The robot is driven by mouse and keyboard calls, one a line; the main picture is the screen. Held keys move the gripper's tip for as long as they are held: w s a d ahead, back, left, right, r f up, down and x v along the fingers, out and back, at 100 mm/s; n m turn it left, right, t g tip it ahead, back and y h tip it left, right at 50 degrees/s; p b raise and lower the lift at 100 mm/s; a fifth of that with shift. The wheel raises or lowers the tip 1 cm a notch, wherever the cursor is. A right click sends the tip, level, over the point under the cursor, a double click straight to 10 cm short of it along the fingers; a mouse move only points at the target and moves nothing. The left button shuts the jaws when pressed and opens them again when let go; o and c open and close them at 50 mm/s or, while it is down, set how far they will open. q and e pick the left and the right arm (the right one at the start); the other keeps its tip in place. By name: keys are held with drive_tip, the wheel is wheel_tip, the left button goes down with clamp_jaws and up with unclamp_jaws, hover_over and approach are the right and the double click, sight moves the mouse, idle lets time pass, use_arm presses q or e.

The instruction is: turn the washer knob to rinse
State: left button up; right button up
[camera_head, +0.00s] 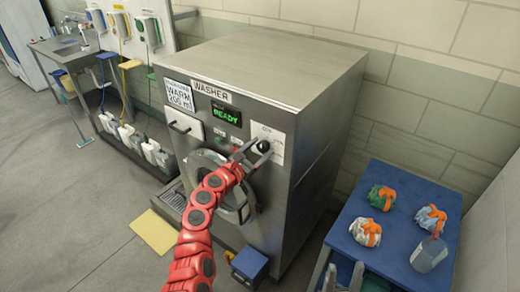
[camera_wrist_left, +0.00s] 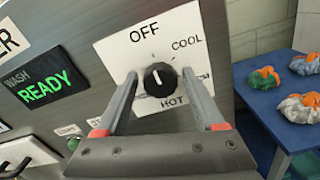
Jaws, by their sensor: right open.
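The washer knob (camera_head: 263,146) is a round black dial on a white plate at the upper right of the washer's front. In the left wrist view the knob (camera_wrist_left: 160,79) has a white mark pointing up, roughly toward OFF. COOL and HOT also show on the plate; a label at the right is partly hidden by a finger, and I cannot read RINSE anywhere. My left gripper (camera_head: 255,151) is at the knob, its open fingers (camera_wrist_left: 159,76) on either side with gaps showing.
The washer (camera_head: 270,66) has a READY display (camera_head: 222,116), a drawer handle and a round door below. A blue table (camera_head: 398,204) at the right holds several cloth bundles and a clear container (camera_head: 428,254). A yellow sheet (camera_head: 154,231) lies on the floor.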

use_arm(q)
clamp_jaws()
drive_tip(key=shift+f, duration=0.1)
